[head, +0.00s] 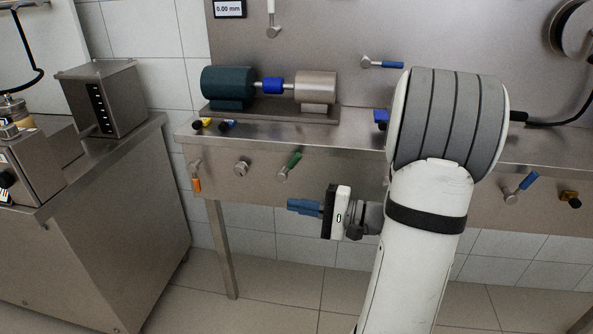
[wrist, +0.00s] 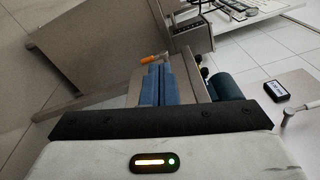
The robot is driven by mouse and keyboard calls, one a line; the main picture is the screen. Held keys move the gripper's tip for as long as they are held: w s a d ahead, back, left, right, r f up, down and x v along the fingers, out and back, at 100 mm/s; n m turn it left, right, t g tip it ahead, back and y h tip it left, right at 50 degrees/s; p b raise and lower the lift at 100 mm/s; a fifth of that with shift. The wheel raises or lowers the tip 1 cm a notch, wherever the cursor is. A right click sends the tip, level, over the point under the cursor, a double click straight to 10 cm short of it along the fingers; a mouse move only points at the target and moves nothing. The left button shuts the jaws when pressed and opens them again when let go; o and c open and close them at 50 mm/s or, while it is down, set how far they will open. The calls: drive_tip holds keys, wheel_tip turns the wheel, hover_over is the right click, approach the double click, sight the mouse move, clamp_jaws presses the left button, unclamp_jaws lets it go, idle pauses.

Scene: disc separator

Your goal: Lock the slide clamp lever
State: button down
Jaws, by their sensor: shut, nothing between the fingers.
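Several levers sit on the bench's front panel, and I cannot tell by label which is the slide clamp lever. An orange-handled lever (head: 196,184) hangs down at the panel's left end. It also shows just beyond my fingertips in the wrist view (wrist: 149,60). A green-handled lever (head: 291,163) tilts up to the right, and a blue-handled one (head: 522,186) is at the far right. My gripper (head: 291,206) is shut and empty, its blue fingers pointing left, in front of and below the panel. In the wrist view the fingers (wrist: 157,68) lie side by side.
The steel bench (head: 365,160) carries a teal motor (head: 228,84) coupled to a steel cylinder (head: 315,88). A round knob (head: 241,168) sits between the orange and green levers. A separate steel cabinet (head: 110,220) stands at left, with a floor gap between.

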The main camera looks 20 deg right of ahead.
sight(290, 164)
drive_tip(key=d+f+m+t+h+b, duration=0.2)
drive_tip(key=d+m+t+h, duration=0.5)
drive_tip(key=d, duration=0.8)
drive_tip(key=shift+n+t+y, duration=0.5)
drive_tip(key=shift+n+t, duration=0.3)
drive_tip(key=shift+n, duration=0.1)
drive_tip(key=x, duration=1)
drive_tip(key=shift+w+f+b, duration=0.2)
drive_tip(key=shift+w+b, duration=0.15)
drive_tip(key=shift+b, duration=0.05)
drive_tip(key=shift+w+a+r, duration=0.2)
drive_tip(key=shift+w+a, duration=0.05)
drive_tip(key=shift+a, duration=0.3)
drive_tip(key=shift+w+a+r, duration=0.2)
drive_tip(key=shift+a+r, duration=0.05)
drive_tip(key=shift+a, duration=0.3)
drive_tip(key=shift+w+a+r+b, duration=0.25)
drive_tip(key=shift+a+r+b, duration=0.05)
drive_tip(key=shift+a, duration=0.25)
